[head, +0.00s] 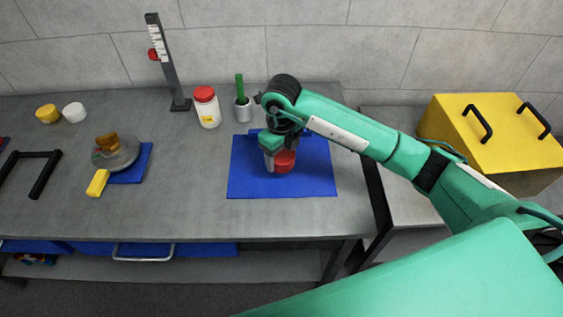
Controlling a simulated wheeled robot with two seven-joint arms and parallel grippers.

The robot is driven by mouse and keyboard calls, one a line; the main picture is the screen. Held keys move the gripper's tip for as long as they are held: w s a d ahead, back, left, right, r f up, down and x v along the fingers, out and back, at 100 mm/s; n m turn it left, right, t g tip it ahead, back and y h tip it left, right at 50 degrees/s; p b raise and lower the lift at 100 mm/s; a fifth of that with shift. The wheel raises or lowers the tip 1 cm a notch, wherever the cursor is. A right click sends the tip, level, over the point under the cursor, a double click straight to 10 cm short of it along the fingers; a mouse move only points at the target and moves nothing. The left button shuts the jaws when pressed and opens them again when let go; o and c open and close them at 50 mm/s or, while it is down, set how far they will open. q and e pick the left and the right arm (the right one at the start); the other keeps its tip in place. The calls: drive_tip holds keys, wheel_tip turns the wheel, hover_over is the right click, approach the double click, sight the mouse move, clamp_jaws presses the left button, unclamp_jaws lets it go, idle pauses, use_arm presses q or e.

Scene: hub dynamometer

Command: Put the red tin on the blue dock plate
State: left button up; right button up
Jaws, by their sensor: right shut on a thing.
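The red tin (285,161) is small and round, at the middle of the head view. My right gripper (277,158) is shut on it, coming down from above, and hides its left side and part of its top. The blue dock plate (308,183) is a flat blue square on the grey bench, with a raised blue strip along its back. The tin is over the middle of the plate; I cannot tell whether its base touches it. My left gripper is not in view.
A jar with a red lid (207,107) and a grey cup (243,110) with a green handle stand behind the plate. A grey rounded object (119,155) sits on a smaller blue pad at left. A yellow box (485,140) is at right.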

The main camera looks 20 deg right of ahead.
sight(281, 165)
drive_tip(key=shift+f, duration=0.6)
wheel_tip(281, 165, down, 3)
drive_tip(key=shift+f+p, duration=0.15)
drive_tip(key=shift+p, duration=0.2)
drive_tip(key=shift+f, duration=0.2)
drive_tip(key=o, duration=1.2)
drive_tip(key=shift+c, duration=0.2)
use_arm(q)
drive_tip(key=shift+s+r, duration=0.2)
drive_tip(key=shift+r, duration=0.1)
